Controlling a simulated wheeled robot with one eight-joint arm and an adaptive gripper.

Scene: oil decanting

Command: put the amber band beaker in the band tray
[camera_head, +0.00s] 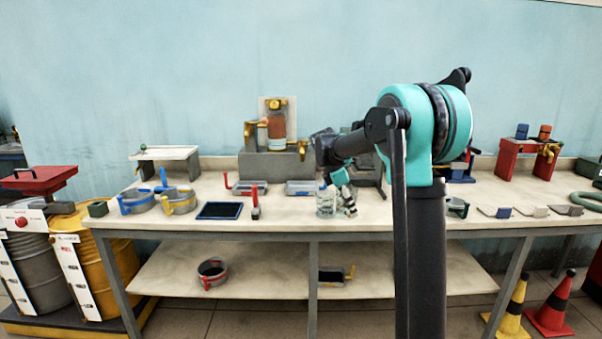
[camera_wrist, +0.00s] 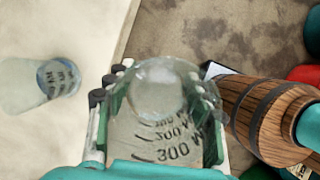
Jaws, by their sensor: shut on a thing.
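My gripper (camera_wrist: 155,105) is shut on a clear glass beaker (camera_wrist: 165,130) with dark graduation marks. No amber band shows on the visible part of it. A second clear beaker (camera_wrist: 40,85) with dark marks is apart from my gripper at the left in the wrist view. In the head view, my gripper (camera_head: 342,195) is over the middle of the bench, and clear glass (camera_head: 326,205) shows beside it; I cannot tell which beaker this is. A flat dark tray with a blue edge (camera_head: 220,211) lies left of my gripper; I cannot tell whether it is the band tray.
A wooden barrel-like object (camera_wrist: 268,112) is close to the right of my gripper in the wrist view. Handled pans (camera_head: 137,202) and a raised white tray (camera_head: 163,153) are at the bench's left. Flat pieces (camera_head: 533,211) lie at right. Bare benchtop (camera_head: 285,212) shows left of my gripper.

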